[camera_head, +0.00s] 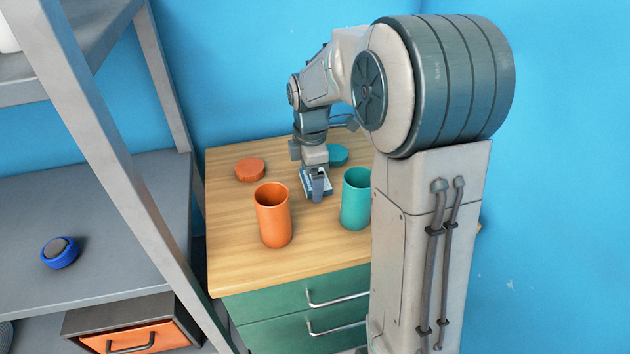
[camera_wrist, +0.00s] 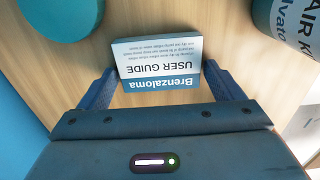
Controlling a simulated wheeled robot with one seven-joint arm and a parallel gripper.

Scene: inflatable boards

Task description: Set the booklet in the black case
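The booklet (camera_wrist: 158,62), a white and blue "Brenzaloma User Guide", lies at the wooden top in the wrist view, upside down to that camera. It also shows in the head view (camera_head: 306,183), partly hidden by my gripper (camera_head: 318,190). In the wrist view, my gripper (camera_wrist: 158,70) has its two blue fingers wide apart, one on each side of the booklet, close to its short edges. I see no clear grip on it; contact is hard to tell. I cannot make out a black case in either view.
On the wooden cabinet top (camera_head: 235,245) stand an open orange canister (camera_head: 273,215) and a teal canister (camera_head: 356,200). An orange disc (camera_head: 250,169) and a teal disc (camera_head: 338,155) lie behind them. A grey shelf (camera_head: 110,240) at left holds a blue round object (camera_head: 59,252).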

